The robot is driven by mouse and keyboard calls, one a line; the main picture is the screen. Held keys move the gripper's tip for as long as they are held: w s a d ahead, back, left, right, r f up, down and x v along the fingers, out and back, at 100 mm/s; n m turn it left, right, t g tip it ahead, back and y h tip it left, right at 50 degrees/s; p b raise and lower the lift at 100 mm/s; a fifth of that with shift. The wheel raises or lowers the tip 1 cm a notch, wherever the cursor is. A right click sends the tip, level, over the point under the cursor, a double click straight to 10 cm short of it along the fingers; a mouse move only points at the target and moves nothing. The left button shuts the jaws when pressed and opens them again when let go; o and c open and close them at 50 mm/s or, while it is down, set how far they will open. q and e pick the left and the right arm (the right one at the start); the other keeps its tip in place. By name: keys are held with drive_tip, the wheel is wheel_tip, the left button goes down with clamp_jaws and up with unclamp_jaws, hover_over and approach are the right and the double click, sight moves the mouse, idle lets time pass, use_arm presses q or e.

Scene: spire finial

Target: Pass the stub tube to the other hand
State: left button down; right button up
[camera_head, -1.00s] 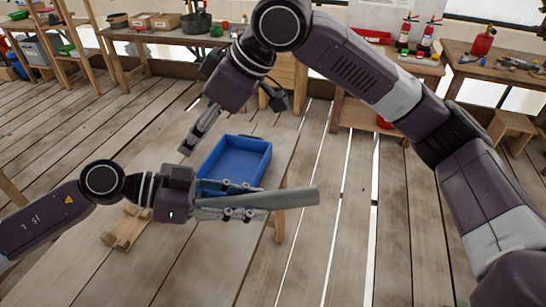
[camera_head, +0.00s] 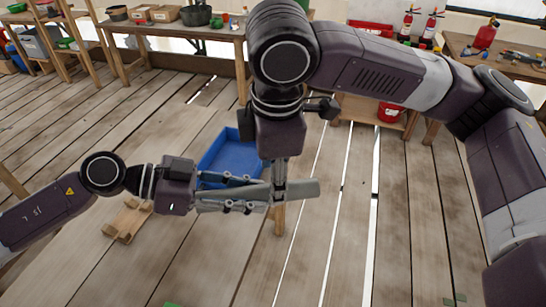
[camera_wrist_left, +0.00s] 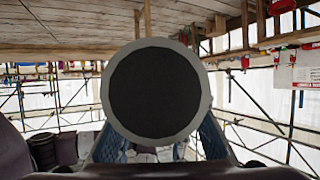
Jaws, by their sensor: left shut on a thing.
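The stub tube (camera_head: 304,188) is a grey-green cylinder lying level in the head view. My left gripper (camera_head: 252,195) is shut on the tube, and its right end sticks out past the fingers. In the left wrist view the tube (camera_wrist_left: 155,92) shows end-on, a dark round face with a pale rim, between the fingers. My right gripper (camera_head: 279,187) points down from above at the tube, just right of the left fingertips. Its fingers overlap the tube in the picture; I cannot tell whether they are closed on it.
A blue tray (camera_head: 213,154) lies on the wooden table (camera_head: 180,262) behind the grippers, partly hidden by my right arm. A small wooden stand (camera_head: 125,219) is on the table at the left. Open plank floor (camera_head: 400,250) lies to the right.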

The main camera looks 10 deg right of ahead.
sight(258, 195)
drive_tip(key=shift+w+f, duration=0.25)
drive_tip(key=shift+f, duration=1)
drive_tip(key=shift+w+f, duration=0.25)
drive_tip(key=shift+f, duration=0.95)
drive_tip(key=c, duration=0.9)
drive_tip(key=o, duration=0.9)
drive_tip(key=shift+r, duration=0.1)
